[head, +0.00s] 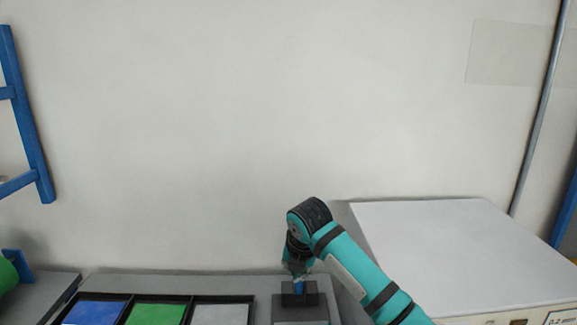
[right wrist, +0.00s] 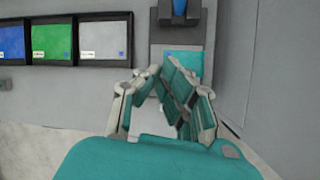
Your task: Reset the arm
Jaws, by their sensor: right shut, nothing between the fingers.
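My right arm, teal with black bands, comes in from the lower right of the head view. Its gripper (head: 298,272) points down over a dark block at the front middle. In the right wrist view the fingers of the right gripper (right wrist: 163,70) are closed together with nothing between them. A small blue piece (head: 299,287) stands at the dark block (head: 286,300), just below the gripper in the head view. In the right wrist view the blue piece (right wrist: 180,8) is beyond the fingertips, apart from them. My left gripper is not in view.
A row of black-rimmed bins, with a blue bin (head: 95,312), a green bin (head: 155,314) and a light grey bin (head: 217,314), lies left of the block. A large white box (head: 450,240) stands at right. A blue frame (head: 35,140) is at far left.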

